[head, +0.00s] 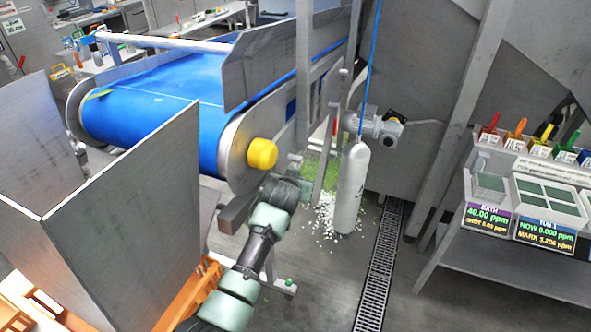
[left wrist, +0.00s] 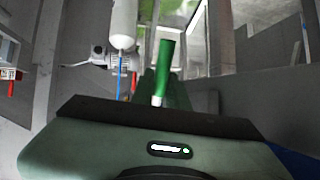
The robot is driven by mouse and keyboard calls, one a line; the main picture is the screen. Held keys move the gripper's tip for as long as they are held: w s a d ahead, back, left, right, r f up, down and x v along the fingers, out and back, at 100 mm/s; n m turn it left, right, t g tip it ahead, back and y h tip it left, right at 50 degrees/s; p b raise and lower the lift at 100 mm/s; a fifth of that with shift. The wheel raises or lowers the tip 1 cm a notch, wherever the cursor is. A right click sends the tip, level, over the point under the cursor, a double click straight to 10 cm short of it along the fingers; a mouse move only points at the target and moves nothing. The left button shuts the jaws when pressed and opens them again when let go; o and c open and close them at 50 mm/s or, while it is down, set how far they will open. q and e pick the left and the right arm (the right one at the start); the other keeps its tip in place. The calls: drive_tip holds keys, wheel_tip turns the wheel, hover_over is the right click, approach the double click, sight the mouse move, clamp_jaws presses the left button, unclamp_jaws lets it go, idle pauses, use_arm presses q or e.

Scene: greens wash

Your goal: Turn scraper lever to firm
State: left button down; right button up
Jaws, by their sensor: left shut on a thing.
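In the head view the lever is hidden by the gripper and the frame, and no firm marking can be read. My right gripper is in neither view.
A white cylinder (head: 352,185) hangs on a blue cord just right of my left gripper. Pale bits (head: 326,217) lie on the floor beneath it. A grey metal bin (head: 120,185) stands at left; a display bench (head: 520,262) stands at right.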

use_arm(q)
drive_tip(key=shift+s+f+g, duration=0.25)
drive_tip(key=shift+f+g, duration=0.05)
drive_tip(key=shift+f, duration=0.15)
drive_tip(key=c, duration=1.5)
unclamp_jaws()
drive_tip(key=shift+o, duration=0.6)
drive_tip(key=shift+w+r, duration=0.15)
drive_tip(key=shift+w, duration=0.05)
